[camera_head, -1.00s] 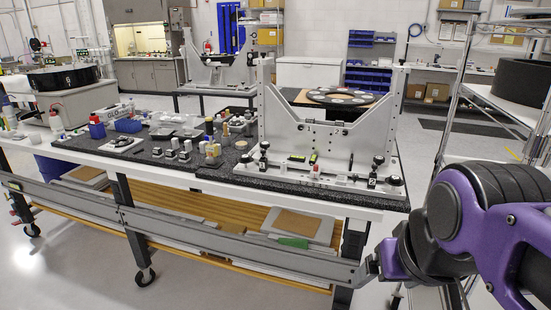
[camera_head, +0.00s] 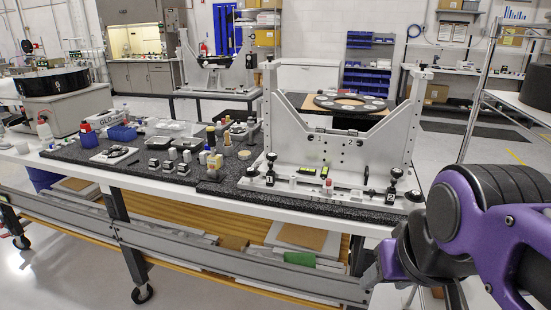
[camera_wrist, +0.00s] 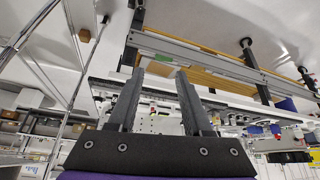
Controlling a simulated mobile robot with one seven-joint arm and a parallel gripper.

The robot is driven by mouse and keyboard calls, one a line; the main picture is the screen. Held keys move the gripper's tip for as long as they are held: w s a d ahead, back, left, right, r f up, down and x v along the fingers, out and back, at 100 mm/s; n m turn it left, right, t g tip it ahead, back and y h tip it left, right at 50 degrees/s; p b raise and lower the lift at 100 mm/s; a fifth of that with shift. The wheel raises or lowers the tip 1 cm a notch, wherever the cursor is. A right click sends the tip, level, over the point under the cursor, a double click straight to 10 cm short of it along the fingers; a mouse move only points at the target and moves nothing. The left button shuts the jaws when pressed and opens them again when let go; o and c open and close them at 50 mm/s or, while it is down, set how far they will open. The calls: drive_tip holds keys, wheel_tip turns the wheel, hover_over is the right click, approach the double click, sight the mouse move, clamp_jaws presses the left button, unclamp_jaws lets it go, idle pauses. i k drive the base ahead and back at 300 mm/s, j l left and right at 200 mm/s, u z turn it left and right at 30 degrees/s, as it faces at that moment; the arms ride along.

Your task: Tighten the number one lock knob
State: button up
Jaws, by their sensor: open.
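The mirror fixture (camera_head: 335,150) is a pale metal frame with two uprights and a V-shaped plate, standing on the right part of the bench. Black lock knobs stand at its base: a left knob (camera_head: 270,159), a right knob (camera_head: 396,172) and a low knob at the right end (camera_head: 413,196).
The bench's black top (camera_head: 225,185) carries small blocks, bottles and blue bins (camera_head: 122,133) left of the fixture. The bench's front rail (camera_head: 235,262) runs along the near side. A wire shelf rack (camera_head: 480,95) stands at the right.

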sight(250, 172)
drive_tip(key=i+j, duration=0.7)
drive_tip(key=i+l+z, duration=0.05)
